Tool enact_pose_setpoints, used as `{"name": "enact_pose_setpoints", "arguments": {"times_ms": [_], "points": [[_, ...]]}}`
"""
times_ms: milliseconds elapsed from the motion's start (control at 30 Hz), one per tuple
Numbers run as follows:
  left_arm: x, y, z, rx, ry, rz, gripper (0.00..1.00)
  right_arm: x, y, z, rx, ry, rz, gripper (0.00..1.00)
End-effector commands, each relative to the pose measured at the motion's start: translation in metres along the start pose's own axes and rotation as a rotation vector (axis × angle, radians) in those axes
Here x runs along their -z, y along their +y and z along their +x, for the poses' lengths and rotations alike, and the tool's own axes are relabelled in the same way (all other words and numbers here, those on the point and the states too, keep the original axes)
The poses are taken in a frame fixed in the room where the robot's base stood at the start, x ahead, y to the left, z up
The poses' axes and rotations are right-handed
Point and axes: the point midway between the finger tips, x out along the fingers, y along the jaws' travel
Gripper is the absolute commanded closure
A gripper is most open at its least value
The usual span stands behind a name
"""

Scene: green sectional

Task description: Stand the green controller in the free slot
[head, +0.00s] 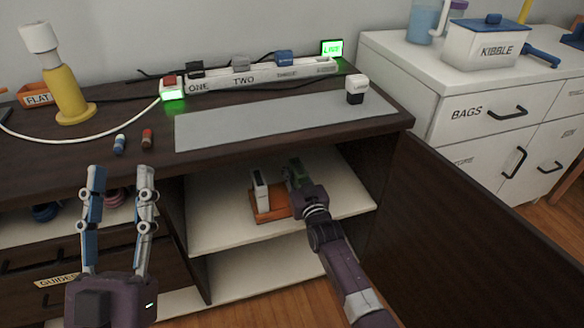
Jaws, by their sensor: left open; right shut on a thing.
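The green controller (300,171) shows only in part, dark green, inside the open cabinet. My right gripper (298,180) is shut on it and hides most of it. An orange-brown stand (268,215) sits on the cabinet's upper shelf. A white upright controller (260,190) stands in its left part. The green controller is at the stand's right part; my gripper covers the slot there, so I cannot tell whether it is seated. My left gripper (120,172) is open and empty, in front of the desk's left side.
The open dark cabinet door (460,230) stands right of my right arm. The pale shelf (215,215) is clear around the stand. On the desk are a grey mat (270,122), a power strip (260,76), a yellow lamp (66,95) and two small cylinders (147,138).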

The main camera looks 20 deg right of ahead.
Motion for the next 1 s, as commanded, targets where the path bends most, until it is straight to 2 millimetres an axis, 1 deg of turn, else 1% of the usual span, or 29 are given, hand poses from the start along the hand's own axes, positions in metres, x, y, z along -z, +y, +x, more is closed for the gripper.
{"name": "enact_pose_setpoints", "arguments": {"times_ms": [333,367,500,567,600,867,1000], "points": [[0.009,0.0011,0.0003,-0.002,0.042,-0.002,0.6,-0.0021,0.0001,0.0003,0.0,0.002,0.0,1.0],[0.0098,0.0012,0.0005,-0.002,0.045,-0.002,0.6,-0.002,0.0001,0.0002,0.0,0.001,0.0,0.84],[0.0097,0.0014,0.0005,-0.003,0.044,-0.003,0.6,-0.0026,0.0001,0.0001,0.0,0.0,0.0,0.68],[0.0094,0.0014,0.0004,-0.003,0.043,-0.003,0.6,-0.0028,0.0001,0.0,0.0,0.0,0.0,0.62],[0.0092,0.0014,0.0004,-0.003,0.043,-0.003,0.6,-0.0031,0.0001,0.0,0.0,-0.001,0.0,0.6],[0.0063,0.0017,-0.0018,0.0,0.033,-0.007,0.6,-0.0055,0.0001,-0.001,0.0,-0.005,0.0,0.6],[0.0066,0.0015,-0.0015,0.0,0.034,-0.006,0.6,-0.0061,0.0,-0.0079,0.0,-0.005,0.0,0.6]]}}
